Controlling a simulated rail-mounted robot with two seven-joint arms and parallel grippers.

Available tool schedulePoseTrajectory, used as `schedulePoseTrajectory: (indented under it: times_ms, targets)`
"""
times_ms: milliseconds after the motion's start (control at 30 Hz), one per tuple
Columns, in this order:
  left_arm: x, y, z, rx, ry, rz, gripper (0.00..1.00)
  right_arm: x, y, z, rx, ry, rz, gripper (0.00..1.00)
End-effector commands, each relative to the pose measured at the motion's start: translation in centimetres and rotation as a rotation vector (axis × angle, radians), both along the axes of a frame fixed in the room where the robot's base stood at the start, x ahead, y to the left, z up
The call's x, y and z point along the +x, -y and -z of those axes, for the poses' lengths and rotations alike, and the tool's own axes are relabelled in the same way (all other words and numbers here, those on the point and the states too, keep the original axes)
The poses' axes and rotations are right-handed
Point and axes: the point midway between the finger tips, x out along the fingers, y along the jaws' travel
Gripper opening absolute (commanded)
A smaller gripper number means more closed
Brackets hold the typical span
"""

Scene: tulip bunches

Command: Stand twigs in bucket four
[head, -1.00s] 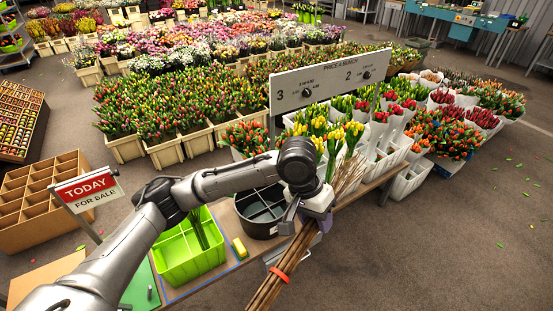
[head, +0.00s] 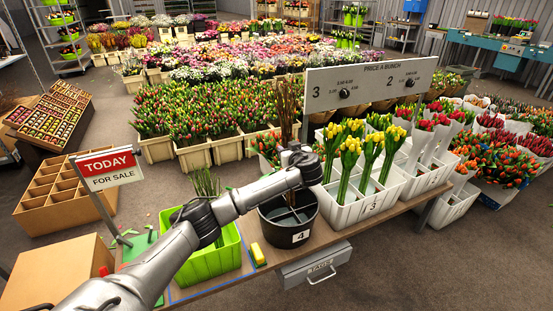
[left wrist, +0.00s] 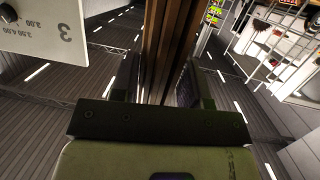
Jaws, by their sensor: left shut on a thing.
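The bundle of brown twigs (head: 287,98) stands about upright in the head view, above the back of bucket four. My left gripper (head: 296,152) is shut on the twigs, mostly hidden by its own wrist. In the left wrist view the twigs (left wrist: 168,45) run up between the two fingers of the left gripper (left wrist: 157,84). Bucket four (head: 286,236) is a black round bucket with dividers and a white label 4, on the bench. My right gripper is not in view.
A white bucket marked 3 (head: 350,216) with yellow tulips stands right of bucket four. A green crate (head: 207,265) and a yellow sponge-like block (head: 258,256) are to its left. The price board (head: 366,82) stands close behind. A TODAY sign (head: 108,165) is at left.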

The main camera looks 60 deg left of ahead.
Motion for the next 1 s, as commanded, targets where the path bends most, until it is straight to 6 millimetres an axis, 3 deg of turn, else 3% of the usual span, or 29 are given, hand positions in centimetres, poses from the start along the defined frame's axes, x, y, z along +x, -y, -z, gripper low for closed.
schedulePoseTrajectory:
  times_ms: [100, 300, 800, 1000]
  targets:
    - [-1.1, -2.4, 0.6, 0.069, -0.009, -0.074, 0.06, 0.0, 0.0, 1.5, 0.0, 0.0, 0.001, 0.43]
    - [-2.0, -4.0, 0.4, 0.119, -0.018, -0.124, 0.06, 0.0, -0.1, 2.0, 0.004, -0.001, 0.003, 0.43]
    - [-2.0, -3.9, 0.4, 0.123, -0.021, -0.126, 0.06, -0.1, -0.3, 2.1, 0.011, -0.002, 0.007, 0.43]
    - [-2.0, -4.0, 2.2, 0.123, -0.022, -0.126, 0.06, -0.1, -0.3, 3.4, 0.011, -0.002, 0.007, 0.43]
